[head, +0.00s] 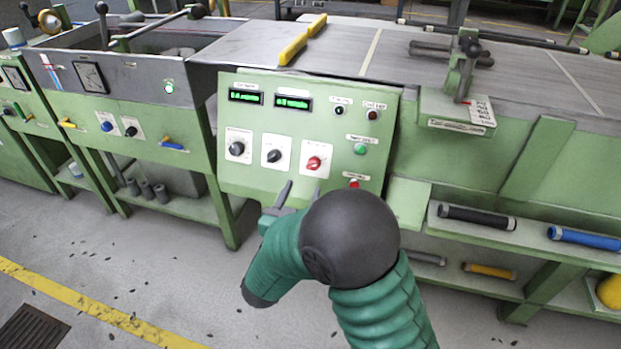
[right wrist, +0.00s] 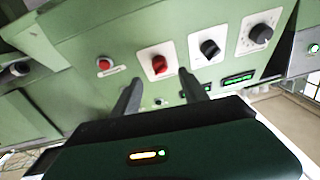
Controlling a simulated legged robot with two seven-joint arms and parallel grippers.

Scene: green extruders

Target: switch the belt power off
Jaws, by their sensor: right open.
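A green control panel (head: 350,95) faces me in the middle of the head view. It carries a red rotary knob (head: 314,163) on a white plate, with two black rotary knobs (head: 274,156) (head: 237,148) to its left. Its small labels are too blurred to read, so I cannot tell which control is the belt power. My right gripper (head: 300,194) is open and empty just below the red knob. In the right wrist view its two fingers (right wrist: 160,88) point at the panel, with the red knob (right wrist: 158,66) beyond the gap. My left gripper is not in view.
A green button (head: 360,148), a red button (head: 354,184) and two green displays (head: 292,103) are also on the panel. A grey belt table (head: 390,50) lies behind it. A shelf (head: 480,235) with rollers is at right. Open floor lies at lower left.

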